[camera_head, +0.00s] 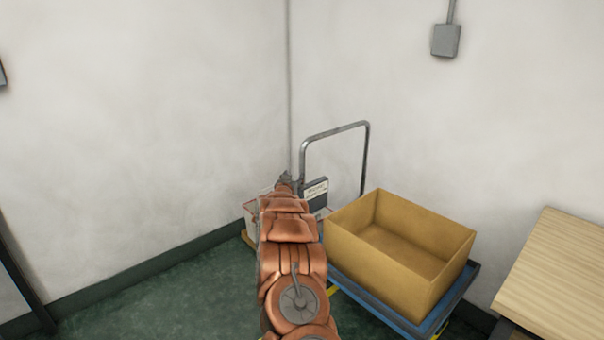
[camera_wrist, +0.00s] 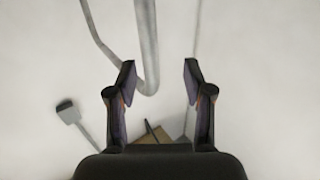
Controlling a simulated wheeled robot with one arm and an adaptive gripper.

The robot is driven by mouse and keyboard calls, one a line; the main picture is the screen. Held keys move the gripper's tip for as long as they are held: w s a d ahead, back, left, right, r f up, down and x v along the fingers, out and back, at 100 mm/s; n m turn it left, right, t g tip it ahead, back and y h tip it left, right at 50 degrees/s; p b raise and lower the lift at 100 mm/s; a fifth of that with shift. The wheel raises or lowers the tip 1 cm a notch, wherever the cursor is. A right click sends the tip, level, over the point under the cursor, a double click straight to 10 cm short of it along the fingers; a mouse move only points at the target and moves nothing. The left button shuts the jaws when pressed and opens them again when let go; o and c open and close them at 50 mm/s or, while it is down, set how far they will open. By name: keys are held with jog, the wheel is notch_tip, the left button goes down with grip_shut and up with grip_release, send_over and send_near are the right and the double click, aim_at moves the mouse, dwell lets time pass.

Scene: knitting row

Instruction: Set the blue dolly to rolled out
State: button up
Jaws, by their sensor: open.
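The blue dolly (camera_head: 396,321) stands on the floor near the wall corner, with its blue deck edge showing under an open cardboard box (camera_head: 433,274). Its grey tubular push handle (camera_head: 368,150) rises at the back. A dark panel with a white label (camera_head: 316,187) is at the handle's left post. My gripper (camera_head: 286,181) is at the tip of my copper-coloured arm, close to that post in the picture. In the wrist view my gripper (camera_wrist: 158,66) is open and empty.
A pale wooden tabletop (camera_head: 560,270) stands at the right, near the dolly. A grey wall box (camera_head: 445,40) hangs high on the right wall. A whitish container (camera_head: 251,212) is partly hidden behind my arm. Green floor (camera_head: 170,300) is clear at the left.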

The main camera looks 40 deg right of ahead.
aim_at(302, 170)
jog(key=shift+w+d+f+p, duration=0.1)
jog(key=shift+w+d, duration=0.2)
jog(key=shift+d, duration=0.6)
jog(key=shift+w+d+f+p, duration=0.1)
jog(key=shift+w+d, duration=0.2)
jog(key=shift+d, duration=0.55)
jog(key=shift+w+d+p, duration=0.1)
jog(key=shift+w+d, duration=0.2)
jog(key=shift+d, duration=0.6)
jog(key=shift+w+d+r, duration=0.15)
jog(key=shift+w+d, duration=0.1)
jog(key=shift+d, duration=0.5)
jog(key=shift+w+d+p, duration=0.45)
jog(key=shift+w, duration=0.1)
grip_shut()
